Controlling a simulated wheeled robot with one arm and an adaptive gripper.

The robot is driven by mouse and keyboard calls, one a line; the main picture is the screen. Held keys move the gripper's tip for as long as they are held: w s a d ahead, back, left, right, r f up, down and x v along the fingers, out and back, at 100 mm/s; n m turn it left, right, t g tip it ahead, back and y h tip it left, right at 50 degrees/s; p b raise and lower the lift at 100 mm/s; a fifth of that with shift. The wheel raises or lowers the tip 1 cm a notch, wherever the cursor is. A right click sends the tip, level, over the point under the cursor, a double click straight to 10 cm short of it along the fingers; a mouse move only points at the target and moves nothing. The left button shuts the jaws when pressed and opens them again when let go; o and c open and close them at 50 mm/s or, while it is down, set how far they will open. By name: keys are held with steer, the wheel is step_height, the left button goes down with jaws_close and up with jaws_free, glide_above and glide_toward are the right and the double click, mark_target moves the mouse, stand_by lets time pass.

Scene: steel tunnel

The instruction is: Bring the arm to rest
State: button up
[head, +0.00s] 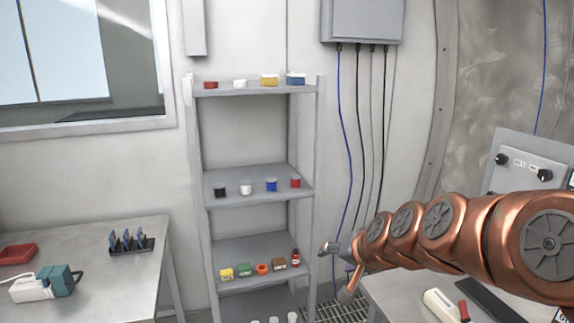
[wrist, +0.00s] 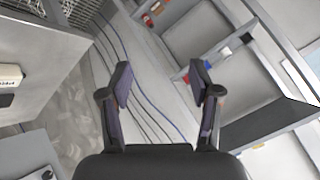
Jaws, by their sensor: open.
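My copper arm (head: 440,222) reaches in from the right edge of the head view, stretched out over the right-hand bench. My gripper (head: 337,270) is at its far end, in front of the right side of the shelf rack. In the wrist view my gripper (wrist: 163,82) has its two dark fingers spread apart, with nothing between them. Beyond the fingers are the wall, several cables and the tilted shelves. The gripper looks clear of the rack, though the exact distance cannot be told.
A grey shelf rack (head: 258,182) holds small containers on several levels. A left bench (head: 110,270) carries a red tray (head: 16,254), a teal-and-white device (head: 48,284) and a dark rack (head: 132,243). A right bench (head: 400,298) carries a white-and-red item (head: 440,305). Cables (head: 372,130) hang from a wall box (head: 362,20).

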steer(key=s+d+f+n+g+h, duration=0.1)
steer(key=s+d+f+g, duration=0.1)
steer(key=s, duration=1)
steer(key=s+d+f+n+g+h, duration=0.1)
steer(key=s+d+f+g, duration=0.1)
steer(key=s, duration=0.9)
steer(key=s+d+f+n+g+h, duration=0.1)
steer(key=s+f+g, duration=0.3)
steer(key=s, duration=0.8)
steer(key=shift+s+d+f+n+g+h, duration=0.35)
steer(key=shift+d+n+g, duration=0.15)
steer(key=shift+d+g, duration=0.5)
steer(key=shift+a, duration=0.15)
